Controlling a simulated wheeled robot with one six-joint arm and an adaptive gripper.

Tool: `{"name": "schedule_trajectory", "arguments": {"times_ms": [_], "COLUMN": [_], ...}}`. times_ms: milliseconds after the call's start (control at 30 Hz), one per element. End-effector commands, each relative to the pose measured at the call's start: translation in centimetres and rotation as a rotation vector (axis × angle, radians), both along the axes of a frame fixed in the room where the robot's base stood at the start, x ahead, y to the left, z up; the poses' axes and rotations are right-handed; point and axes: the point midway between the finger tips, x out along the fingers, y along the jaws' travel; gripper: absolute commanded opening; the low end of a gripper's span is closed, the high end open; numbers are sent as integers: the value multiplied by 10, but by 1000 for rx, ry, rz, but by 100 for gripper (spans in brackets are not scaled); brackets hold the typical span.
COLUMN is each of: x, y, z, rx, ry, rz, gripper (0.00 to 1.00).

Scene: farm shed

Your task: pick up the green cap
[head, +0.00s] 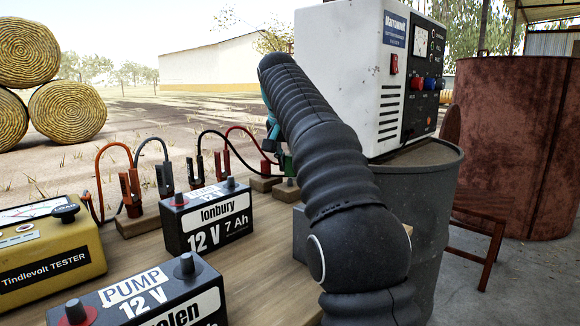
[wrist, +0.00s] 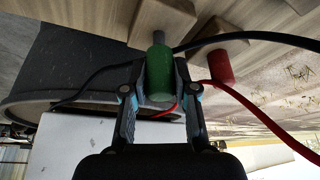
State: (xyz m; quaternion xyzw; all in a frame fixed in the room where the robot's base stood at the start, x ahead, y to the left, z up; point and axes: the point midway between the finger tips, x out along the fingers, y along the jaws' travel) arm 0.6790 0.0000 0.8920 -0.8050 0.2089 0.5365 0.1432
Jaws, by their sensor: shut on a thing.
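The green cap (wrist: 160,78) is in the middle of the wrist view, between the two fingers of my gripper (wrist: 159,66), which is shut on it. A grey post end shows just beyond the cap, by a wooden block (wrist: 165,18). I cannot tell whether the cap still touches the post. In the head view a small green part of the cap (head: 287,162) shows beside my arm, at the far right of the bench. My gripper is mostly hidden there behind my arm; only a teal bit shows.
A red cap (wrist: 221,66) stands close beside the green one, with black and red cables near. Clamps on wooden blocks, a 12 V Ionbury battery (head: 207,216), a Pump battery (head: 140,295) and a yellow tester (head: 50,250) crowd the bench. A white charger (head: 350,75) stands on a drum (head: 425,190).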

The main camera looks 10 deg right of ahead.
Motion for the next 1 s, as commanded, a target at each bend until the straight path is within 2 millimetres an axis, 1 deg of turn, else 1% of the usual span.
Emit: {"name": "schedule_trajectory", "arguments": {"times_ms": [33,67,167,400,600,800,1000], "x": [0,1,-12,-43,-65,-76,-80], "y": [0,0,-14,-47,-70,-82,-86], "z": [14,20,26,52,71,80,83], "rx": [0,0,0,-1,0,0,-1], "ry": [-1,-1,-2,0,-1,1,2], "rz": [0,0,-3,-4,-2,-1,1], "gripper": [10,10,10,10,10,10,10]}}
